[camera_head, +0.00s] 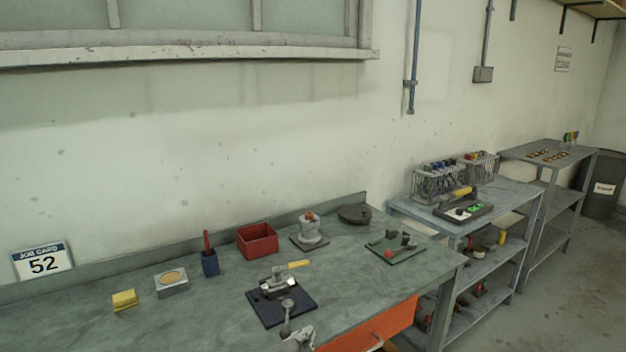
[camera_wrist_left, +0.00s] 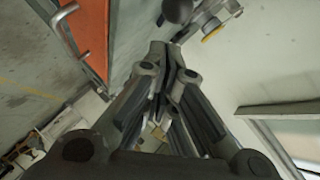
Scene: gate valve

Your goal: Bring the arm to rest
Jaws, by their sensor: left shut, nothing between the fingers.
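My left gripper (camera_head: 299,340) shows at the bottom edge of the head view, by the bench's front edge, mostly cut off by the frame. In the left wrist view its two fingers (camera_wrist_left: 166,55) are together with nothing between them. Behind that is a dark blue plate (camera_head: 270,309) carrying a metal fitting with a yellow handle (camera_head: 299,264). A yellow handle also shows in the left wrist view (camera_wrist_left: 214,36), apart from the fingers. My right gripper is not in view.
The green-grey bench (camera_head: 205,320) holds a red bin (camera_head: 257,241), a blue cup (camera_head: 210,263), a yellow block (camera_head: 124,300) and several fixtures. An orange drawer (camera_head: 375,328) is under its front edge. Grey shelves (camera_head: 490,255) stand to the right. The left front of the bench is clear.

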